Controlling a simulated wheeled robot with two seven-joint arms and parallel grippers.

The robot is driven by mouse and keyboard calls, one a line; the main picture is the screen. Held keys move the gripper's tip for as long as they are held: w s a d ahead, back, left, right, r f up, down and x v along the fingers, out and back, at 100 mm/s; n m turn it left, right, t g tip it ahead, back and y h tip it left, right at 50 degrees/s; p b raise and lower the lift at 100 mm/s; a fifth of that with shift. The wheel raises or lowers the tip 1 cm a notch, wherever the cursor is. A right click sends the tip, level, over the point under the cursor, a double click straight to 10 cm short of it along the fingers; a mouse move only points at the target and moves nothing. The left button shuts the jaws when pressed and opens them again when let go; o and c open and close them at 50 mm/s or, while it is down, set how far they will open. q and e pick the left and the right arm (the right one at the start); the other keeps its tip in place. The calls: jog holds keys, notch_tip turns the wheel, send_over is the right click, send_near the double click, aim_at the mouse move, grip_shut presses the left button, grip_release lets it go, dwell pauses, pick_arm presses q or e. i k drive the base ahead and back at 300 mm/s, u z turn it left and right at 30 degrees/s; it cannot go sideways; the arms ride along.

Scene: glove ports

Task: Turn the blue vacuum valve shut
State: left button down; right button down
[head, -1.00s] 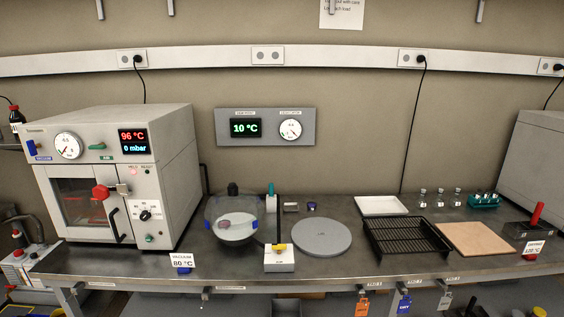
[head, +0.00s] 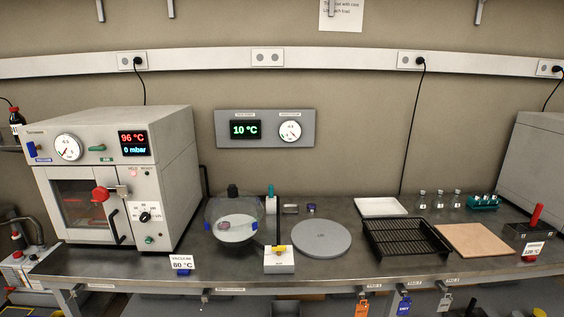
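The blue vacuum valve (head: 31,150) is a small upright blue handle at the left end of the front panel of the grey vacuum oven (head: 168,150). The round pressure gauge (head: 67,147) is right of the valve, and a green handle (head: 97,148) is farther right. The oven display (head: 133,143) reads 96 °C and 0 mbar. Neither of my grippers is in view.
On the bench stand a glass vessel (head: 236,221), a grey round plate (head: 321,238), a black rack (head: 407,239), a wooden board (head: 477,240) and a white tray (head: 381,206). A card reading 80 °C (head: 181,262) stands before the oven. A wall panel (head: 265,129) shows 10 °C.

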aim_at(33, 150)
jog(key=u, duration=1.1)
jog(key=i, duration=2.05)
jog(key=u, duration=0.25)
